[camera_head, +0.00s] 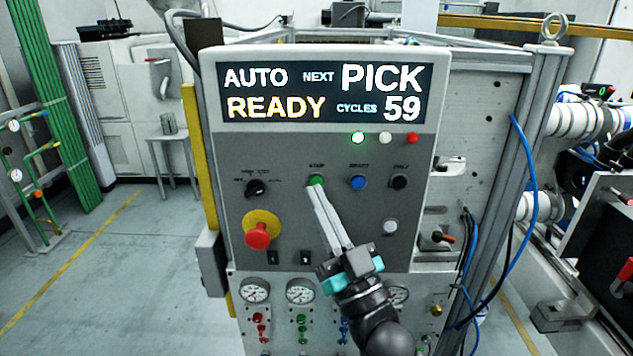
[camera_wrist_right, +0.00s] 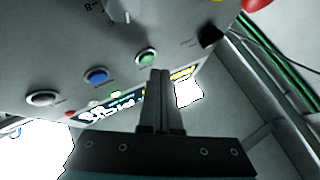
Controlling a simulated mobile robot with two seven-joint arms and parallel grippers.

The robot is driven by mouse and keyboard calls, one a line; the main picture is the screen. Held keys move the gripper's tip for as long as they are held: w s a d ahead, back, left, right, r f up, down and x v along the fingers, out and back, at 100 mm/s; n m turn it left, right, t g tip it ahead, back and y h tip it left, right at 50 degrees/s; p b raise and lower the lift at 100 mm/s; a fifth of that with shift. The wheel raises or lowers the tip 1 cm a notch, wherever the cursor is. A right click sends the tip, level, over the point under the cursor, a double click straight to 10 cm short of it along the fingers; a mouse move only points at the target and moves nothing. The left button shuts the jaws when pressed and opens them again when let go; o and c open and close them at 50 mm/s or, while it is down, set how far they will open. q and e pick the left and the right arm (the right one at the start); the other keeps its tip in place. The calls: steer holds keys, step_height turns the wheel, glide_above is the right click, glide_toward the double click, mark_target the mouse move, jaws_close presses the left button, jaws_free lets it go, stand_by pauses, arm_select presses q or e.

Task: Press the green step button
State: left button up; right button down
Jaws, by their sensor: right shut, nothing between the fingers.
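The green step button (camera_head: 317,180) sits on the grey control panel (camera_head: 290,205), under the display, left of a blue button. My right gripper (camera_head: 315,191) is shut and empty, its long fingers reaching up from the lower right. The fingertips lie just below the green button in the head view. In the right wrist view, the green button (camera_wrist_right: 146,57) shows just beyond the tips of the shut fingers (camera_wrist_right: 160,73). I cannot tell whether the tips touch it. My left gripper is not in view.
A blue button (camera_head: 358,182) and a black button (camera_head: 398,182) stand to the right. A black selector knob (camera_head: 256,188) and a red emergency stop (camera_head: 258,235) are to the left. The display (camera_head: 325,93) reads AUTO, READY, NEXT PICK, CYCLES 59. A green lamp (camera_head: 358,138) is lit.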

steer(key=shift+w, duration=0.2)
steer(key=shift+w, duration=0.3)
